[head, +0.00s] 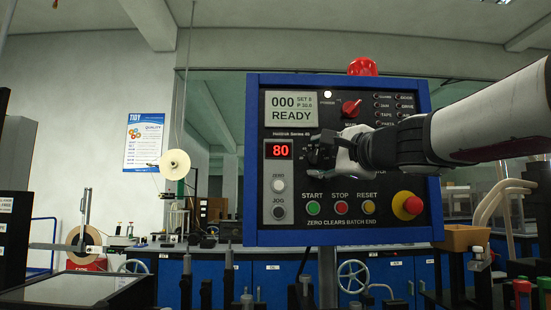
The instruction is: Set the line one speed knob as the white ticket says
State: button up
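A blue-framed control panel (350,222) with a black face fills the middle of the head view. Its red number display (279,151) reads 80. My gripper (326,150) reaches in from the right, its fingertips at a dark round dial (312,156) just right of that display. The gripper covers most of the dial, so its pointer and markings cannot be read. I cannot tell whether the fingers are closed on it. No white ticket with a readable speed shows in this view.
The panel carries a grey screen (292,109) reading 000 and READY, a red selector (351,108), START (313,208), STOP (341,207) and RESET (369,207) buttons, and a red-yellow mushroom button (407,205). A cardboard-coloured bin (462,238) stands right of the panel.

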jog(key=shift+s, duration=0.1)
jog(key=v, duration=1.2)
jog(key=s+a+f+n+g, duration=0.3)
jog(key=s+f+n, duration=0.1)
jog(key=f, duration=0.3)
jog(key=s+a+f+n+g+y, duration=0.1)
jog(key=s+a+f+n+g, duration=0.2)
jog(key=f, duration=0.5)
jog(key=s+a+f+n+g, duration=0.3)
jog(key=s+f+n, duration=0.1)
jog(key=f, duration=0.3)
jog(key=s+d+f+n+g+h, duration=0.3)
jog(key=s+d+f+g+h, duration=0.15)
jog(key=s+f, duration=0.55)
jog(key=s+d+f+n+g+h, duration=0.3)
jog(key=s+d+f+g, duration=0.15)
jog(key=s+f, duration=0.55)
notch_tip(320, 180, up, 26)
jog(key=t+p, duration=0.4)
jog(key=p, duration=2)
jog(key=shift+w+d, duration=0.35)
jog(key=shift+d, duration=0.1)
